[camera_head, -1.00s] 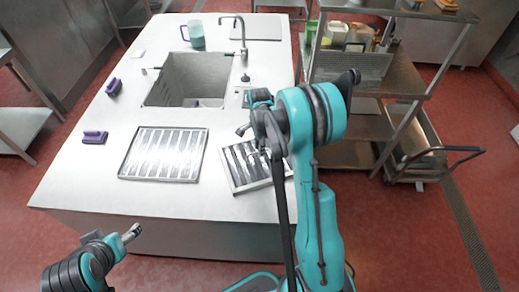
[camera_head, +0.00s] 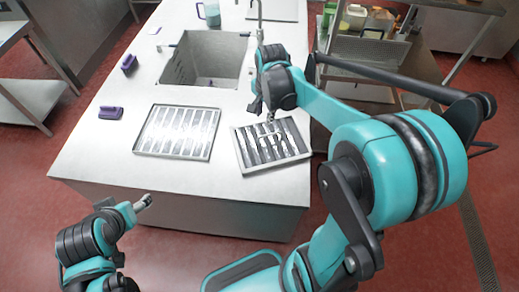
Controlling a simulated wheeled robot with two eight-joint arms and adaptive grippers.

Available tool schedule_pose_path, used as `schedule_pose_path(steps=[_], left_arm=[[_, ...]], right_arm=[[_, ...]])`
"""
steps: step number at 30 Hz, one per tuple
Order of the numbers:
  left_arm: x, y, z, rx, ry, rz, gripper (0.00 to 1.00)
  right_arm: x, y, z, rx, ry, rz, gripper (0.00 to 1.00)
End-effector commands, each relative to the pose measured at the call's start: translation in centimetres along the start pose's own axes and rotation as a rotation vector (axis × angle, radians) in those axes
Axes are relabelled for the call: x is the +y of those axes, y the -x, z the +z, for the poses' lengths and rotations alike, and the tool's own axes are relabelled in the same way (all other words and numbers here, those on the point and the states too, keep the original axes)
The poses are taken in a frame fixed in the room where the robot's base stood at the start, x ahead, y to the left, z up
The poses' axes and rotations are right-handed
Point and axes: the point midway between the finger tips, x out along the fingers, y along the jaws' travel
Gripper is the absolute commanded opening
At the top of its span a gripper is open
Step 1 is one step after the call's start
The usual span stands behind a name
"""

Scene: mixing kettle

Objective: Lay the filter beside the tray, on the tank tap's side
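A slatted metal filter (camera_head: 282,150) lies slightly turned on the white worktop. A shallow metal tray (camera_head: 137,149) lies to its left, with similar bright slats inside its rim; a narrow strip of worktop separates them. The tap (camera_head: 259,22) stands at the sink's right rear, partly behind my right arm. My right gripper (camera_head: 263,111) is at the filter's far edge; its fingers look apart, with nothing clearly held between them. Contact with the filter cannot be told. My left gripper (camera_head: 144,203) is low at the worktop's front left, clear of both; its finger opening is too small to judge.
A sink (camera_head: 208,62) is cut into the worktop behind the tray. Purple holders (camera_head: 108,113) stand along the left side, and a teal jug (camera_head: 209,13) stands behind the sink. A shelf rack (camera_head: 370,52) stands right of the worktop. The worktop's front left is clear.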

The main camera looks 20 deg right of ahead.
Motion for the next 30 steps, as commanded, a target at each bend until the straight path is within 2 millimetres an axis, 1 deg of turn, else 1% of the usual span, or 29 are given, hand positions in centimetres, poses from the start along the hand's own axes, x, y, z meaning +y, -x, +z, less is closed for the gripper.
schedule_pose_path(steps=[1, 6, 10, 15, 18, 21, 25, 30], left_arm=[[0.0, 0.0, 0.0, 0.0, 0.0, 0.0, 0.72], [0.0, 0.0, 0.0, 0.0, 0.0, 0.0, 0.72], [0.0, 0.0, 0.0, 0.0, 0.0, 0.0, 0.72], [0.0, 0.0, 0.0, 0.0, 0.0, 0.0, 0.72], [0.0, 0.0, 0.0, 0.0, 0.0, 0.0, 0.72], [0.0, 0.0, 0.0, 0.0, 0.0, 0.0, 0.72], [0.0, 0.0, 0.0, 0.0, 0.0, 0.0, 0.72], [0.0, 0.0, 0.0, 0.0, 0.0, 0.0, 0.72]], right_arm=[[0.7, 1.1, 1.3, 0.013, 0.078, -0.026, 0.28], [2.8, 3.9, 4.8, 0.076, 0.369, -0.113, 0.28], [4.7, 5.3, 7.3, 0.136, 0.589, -0.173, 0.28], [7.3, 6.0, 10.4, 0.23, 0.867, -0.238, 0.28], [8.5, 6.0, 11.7, 0.283, 1.001, -0.265, 0.28], [9.4, 5.8, 12.6, 0.325, 1.099, -0.283, 0.28], [9.9, 5.6, 13.2, 0.356, 1.168, -0.293, 0.28], [10.0, 5.6, 13.3, 0.365, 1.186, -0.296, 0.28]])
